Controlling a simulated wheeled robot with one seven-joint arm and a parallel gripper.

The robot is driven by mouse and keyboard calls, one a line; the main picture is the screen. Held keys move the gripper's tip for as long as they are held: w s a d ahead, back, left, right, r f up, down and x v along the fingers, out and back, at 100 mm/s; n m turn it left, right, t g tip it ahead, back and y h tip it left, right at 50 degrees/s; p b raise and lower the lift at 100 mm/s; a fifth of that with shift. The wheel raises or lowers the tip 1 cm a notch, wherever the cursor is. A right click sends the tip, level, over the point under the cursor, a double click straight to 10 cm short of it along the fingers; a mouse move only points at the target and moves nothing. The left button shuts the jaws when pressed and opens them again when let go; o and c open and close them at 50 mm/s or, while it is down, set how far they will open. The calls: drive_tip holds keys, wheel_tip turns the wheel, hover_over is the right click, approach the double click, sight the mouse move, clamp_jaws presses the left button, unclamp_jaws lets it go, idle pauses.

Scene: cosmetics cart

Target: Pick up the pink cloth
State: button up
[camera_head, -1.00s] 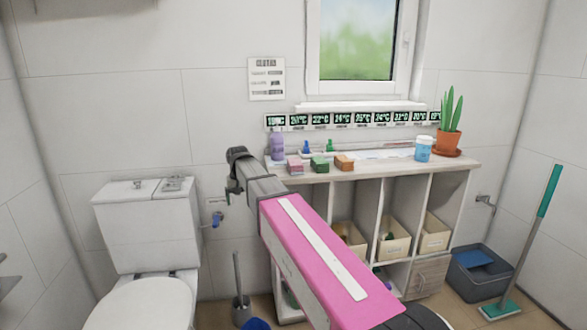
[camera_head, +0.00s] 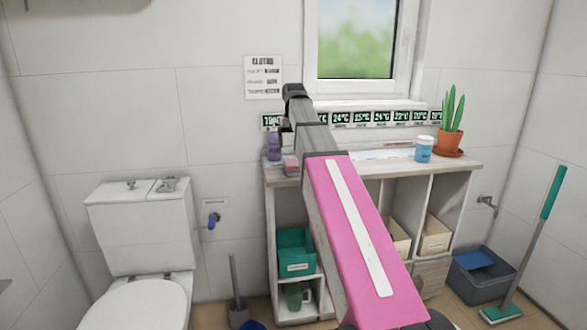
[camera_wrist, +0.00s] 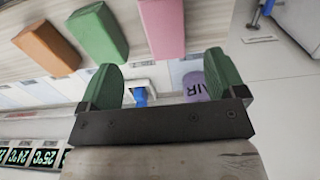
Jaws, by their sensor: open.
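The pink cloth (camera_head: 291,163) is a small folded block on the left part of the shelf top, partly beside my arm. In the wrist view the pink cloth (camera_wrist: 162,28) lies beyond my fingertips, within the width of the gap between them. My gripper (camera_wrist: 162,68) is open, with green pads and nothing held. A green cloth (camera_wrist: 97,32) and an orange cloth (camera_wrist: 43,48) lie to the left of the pink one there. In the head view my arm hides the green and orange cloths.
A purple bottle (camera_head: 273,147) stands near the pink cloth at the shelf's left end. A blue-capped bottle (camera_wrist: 140,97) shows between my fingers. A blue jar (camera_head: 424,150) and a potted cactus (camera_head: 450,137) stand at the right. A row of temperature displays (camera_head: 379,118) is behind.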

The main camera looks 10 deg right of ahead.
sight(293, 162)
wheel_tip(293, 162, down, 10)
drive_tip(key=shift+a+r, duration=0.15)
drive_tip(key=c, duration=1.1)
drive_tip(key=shift+w+r, duration=0.1)
drive_tip(key=shift+r, duration=0.05)
